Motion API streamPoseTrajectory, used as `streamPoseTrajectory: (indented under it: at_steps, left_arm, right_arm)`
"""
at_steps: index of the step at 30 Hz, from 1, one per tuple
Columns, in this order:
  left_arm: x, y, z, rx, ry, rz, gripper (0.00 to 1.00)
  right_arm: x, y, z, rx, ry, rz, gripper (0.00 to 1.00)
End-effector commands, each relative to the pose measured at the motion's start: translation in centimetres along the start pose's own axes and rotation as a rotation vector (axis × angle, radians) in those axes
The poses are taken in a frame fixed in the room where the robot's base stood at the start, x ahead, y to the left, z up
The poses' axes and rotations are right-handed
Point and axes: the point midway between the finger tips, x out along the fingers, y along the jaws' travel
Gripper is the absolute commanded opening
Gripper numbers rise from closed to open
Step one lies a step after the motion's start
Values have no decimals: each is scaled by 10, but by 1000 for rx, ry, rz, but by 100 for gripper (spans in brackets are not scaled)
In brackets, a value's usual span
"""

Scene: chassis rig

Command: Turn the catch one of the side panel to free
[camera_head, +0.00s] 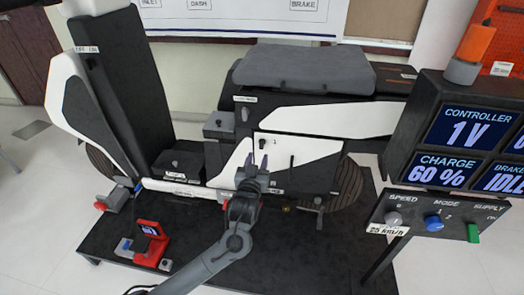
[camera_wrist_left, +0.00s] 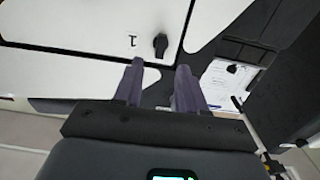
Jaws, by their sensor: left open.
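The white side panel (camera_head: 315,152) is on the side of the scooter-like chassis; it fills the upper part of the left wrist view (camera_wrist_left: 80,25). Catch one is a small black knob (camera_wrist_left: 161,44) beside a printed "1". In the head view the catch (camera_head: 263,143) shows as a dark dot near the panel's top left. My left gripper (camera_head: 256,161) is open and empty, just below the catch in the head view. In the left wrist view the catch shows between and beyond its fingertips (camera_wrist_left: 160,65), apparently untouched. My right gripper is not in view.
A dark handle (camera_head: 291,160) stands right of the catch. A grey seat (camera_head: 303,70) lies above the panel. A red device (camera_head: 150,242) rests on the black platform (camera_head: 110,240). A control box (camera_head: 440,212) with knobs and display screens (camera_head: 465,127) stands at the right.

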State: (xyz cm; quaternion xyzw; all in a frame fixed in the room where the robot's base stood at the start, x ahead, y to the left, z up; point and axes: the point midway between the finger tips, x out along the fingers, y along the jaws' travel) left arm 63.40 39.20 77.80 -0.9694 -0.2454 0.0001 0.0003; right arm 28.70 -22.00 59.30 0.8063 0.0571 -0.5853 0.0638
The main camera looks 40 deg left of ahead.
Motion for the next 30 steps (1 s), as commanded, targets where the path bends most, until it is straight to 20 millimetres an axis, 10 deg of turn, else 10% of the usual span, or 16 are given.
streamPoseTrajectory:
  at_steps: [13, 26, 30]
  left_arm:
    - [62, -1, 2, 0, 1, -3, 40]
    - [71, -1, 0, -1, -1, -1, 40]
    - [70, -1, 0, -1, -1, -1, 24]
  right_arm:
    - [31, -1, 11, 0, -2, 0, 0]
    - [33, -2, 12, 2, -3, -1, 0]
    - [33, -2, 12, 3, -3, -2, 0]
